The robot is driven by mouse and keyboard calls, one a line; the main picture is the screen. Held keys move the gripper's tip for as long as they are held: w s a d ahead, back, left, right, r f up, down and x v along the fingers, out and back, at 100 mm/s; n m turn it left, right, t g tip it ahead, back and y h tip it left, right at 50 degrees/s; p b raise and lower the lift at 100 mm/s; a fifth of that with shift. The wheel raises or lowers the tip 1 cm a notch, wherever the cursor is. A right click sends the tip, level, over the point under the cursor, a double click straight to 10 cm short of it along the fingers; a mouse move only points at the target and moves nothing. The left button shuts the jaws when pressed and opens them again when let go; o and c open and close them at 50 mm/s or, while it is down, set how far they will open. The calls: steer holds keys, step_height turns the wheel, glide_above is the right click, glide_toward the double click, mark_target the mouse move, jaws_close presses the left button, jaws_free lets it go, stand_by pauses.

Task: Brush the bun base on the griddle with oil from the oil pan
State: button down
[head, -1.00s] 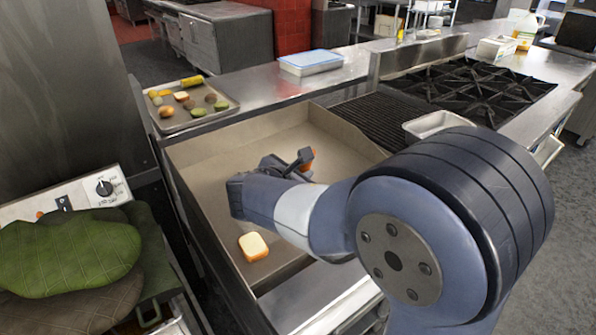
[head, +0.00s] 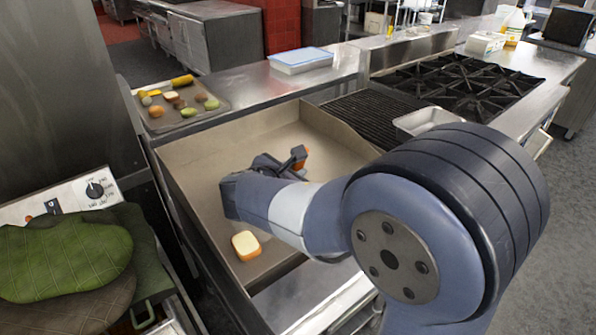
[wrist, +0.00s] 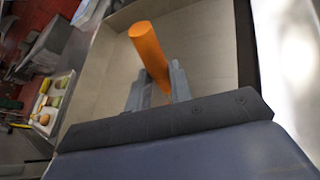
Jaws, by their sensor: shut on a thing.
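The bun base (head: 245,244), a pale slice with a golden edge, lies on the front left of the griddle (head: 205,155). My gripper (head: 284,166) is over the griddle, behind and to the right of the bun base. It is shut on an orange handle (wrist: 150,52), which also shows as a small orange patch (head: 303,159) in the head view. I take this to be the brush; its bristles are hidden. A small open metal pan (head: 428,120), perhaps the oil pan, stands right of the griddle. I cannot make out oil in it.
A tray (head: 217,108) of vegetables and buns sits behind the griddle at left. A blue-lidded container (head: 300,60) is on the back counter. A grate (head: 365,115) and burners (head: 460,85) lie to the right. Green oven mitts (head: 65,258) are at front left. Griddle walls stand up around its surface.

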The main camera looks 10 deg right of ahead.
steer(key=shift+w+a, duration=0.3)
steer(key=shift+a, duration=0.15)
steer(key=shift+d, duration=0.1)
steer(key=shift+s+d, duration=0.45)
steer(key=shift+d, duration=0.05)
stand_by(1.3)
step_height(320, 180, up, 8)
steer(key=p, duration=0.7)
